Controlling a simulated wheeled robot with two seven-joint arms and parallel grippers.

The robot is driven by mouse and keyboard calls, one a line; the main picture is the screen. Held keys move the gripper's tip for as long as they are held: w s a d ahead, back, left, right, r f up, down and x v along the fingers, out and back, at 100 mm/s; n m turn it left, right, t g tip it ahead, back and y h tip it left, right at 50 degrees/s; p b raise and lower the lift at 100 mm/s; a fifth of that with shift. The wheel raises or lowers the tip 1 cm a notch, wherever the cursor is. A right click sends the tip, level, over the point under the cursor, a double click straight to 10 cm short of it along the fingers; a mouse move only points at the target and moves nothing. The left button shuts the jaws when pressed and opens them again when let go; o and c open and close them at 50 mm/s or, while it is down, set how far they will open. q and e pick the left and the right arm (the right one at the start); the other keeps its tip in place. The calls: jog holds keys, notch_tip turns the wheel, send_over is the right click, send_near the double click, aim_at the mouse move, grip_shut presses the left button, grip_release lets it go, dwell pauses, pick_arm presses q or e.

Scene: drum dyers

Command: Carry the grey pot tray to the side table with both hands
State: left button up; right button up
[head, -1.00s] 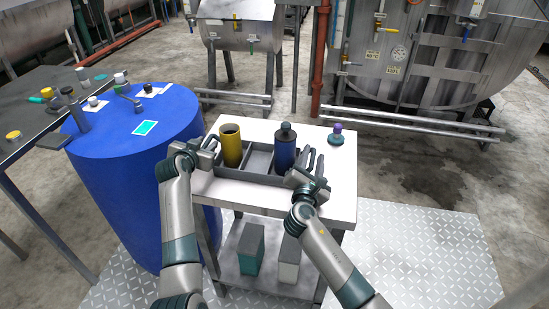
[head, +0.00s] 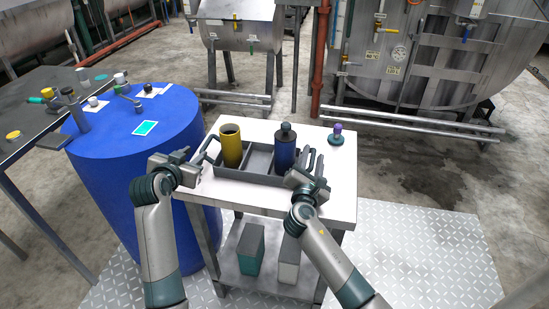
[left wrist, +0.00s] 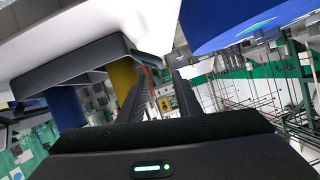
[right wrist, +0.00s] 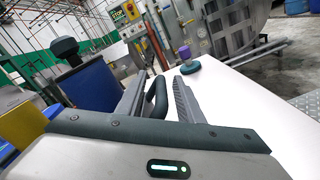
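The grey pot tray (head: 262,158) rests on a white-topped trolley (head: 335,190). It holds a yellow pot (head: 231,150) and a dark blue bottle (head: 285,153). My left gripper (head: 192,163) is open and empty, left of the tray and apart from its left handle (head: 208,146). My right gripper (head: 312,163) is at the tray's right end. In the right wrist view the right handle (right wrist: 158,95) stands between its open fingers (right wrist: 160,103), with gaps showing.
A blue drum (head: 130,190) with small items on top stands left of the trolley. A dark-topped table (head: 25,90) is beyond it at the left. A small purple-topped item (head: 336,136) stands right of the tray. Boxes sit on the trolley's lower shelf (head: 268,270).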

pick_arm(q)
jog(key=shift+s+a+r, duration=0.1)
jog(key=shift+s+r, duration=0.1)
jog(key=shift+s, duration=0.3)
pick_arm(e)
jog(key=shift+s, duration=0.15)
jog(key=v, duration=1.1)
jog(key=shift+s+a, duration=0.15)
jog(key=shift+s, duration=0.2)
pick_arm(q)
jog(key=shift+f, duration=0.1)
pick_arm(e)
jog(key=shift+s+f, duration=0.1)
